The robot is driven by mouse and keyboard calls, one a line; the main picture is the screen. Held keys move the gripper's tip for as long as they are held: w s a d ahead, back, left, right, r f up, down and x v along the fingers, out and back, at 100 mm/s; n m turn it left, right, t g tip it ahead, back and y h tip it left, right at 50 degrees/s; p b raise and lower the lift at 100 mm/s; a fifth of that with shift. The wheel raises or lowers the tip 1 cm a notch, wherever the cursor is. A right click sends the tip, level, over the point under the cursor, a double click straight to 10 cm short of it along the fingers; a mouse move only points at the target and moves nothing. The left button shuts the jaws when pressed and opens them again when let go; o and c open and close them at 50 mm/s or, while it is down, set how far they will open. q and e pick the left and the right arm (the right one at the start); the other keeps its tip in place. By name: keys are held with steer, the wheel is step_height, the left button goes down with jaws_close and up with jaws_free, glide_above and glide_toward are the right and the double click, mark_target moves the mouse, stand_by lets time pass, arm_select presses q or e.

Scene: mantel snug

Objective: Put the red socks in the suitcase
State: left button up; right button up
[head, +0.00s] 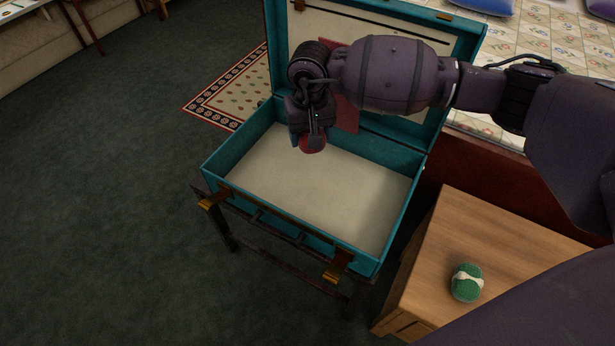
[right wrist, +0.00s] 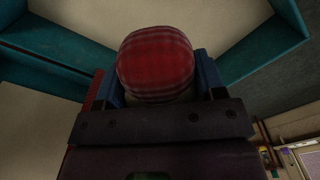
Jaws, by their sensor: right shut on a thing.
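The red socks (head: 312,143) are a rounded red bundle held by my right gripper (head: 308,137) above the suitcase. In the right wrist view the red socks (right wrist: 156,64) show a checked pattern and sit between the two blue fingers of the right gripper (right wrist: 160,80), which is shut on them. The teal suitcase (head: 320,244) stands open, with its lid raised at the back and a pale, empty-looking floor. Its teal wall also shows in the right wrist view (right wrist: 265,48). My right arm hides part of the lid. My left gripper is not in view.
The suitcase rests on a dark stand (head: 277,245). A wooden cabinet (head: 500,238) at the lower right bears a green bundle with a pale band (head: 467,283). A patterned bed (head: 550,45) is behind. A bordered rug (head: 232,92) lies at the left, with open floor beside it.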

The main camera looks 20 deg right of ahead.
glide_above(310, 193)
step_height(310, 193, down, 4)
step_height(310, 193, down, 10)
steer(key=b, duration=0.3)
step_height(310, 193, down, 6)
steer(key=shift+r+b, duration=0.15)
steer(key=shift+b, duration=0.95)
steer(key=shift+w+r, duration=0.1)
steer(key=shift+r, duration=0.05)
steer(key=shift+f, duration=0.3)
steer(key=o, duration=1)
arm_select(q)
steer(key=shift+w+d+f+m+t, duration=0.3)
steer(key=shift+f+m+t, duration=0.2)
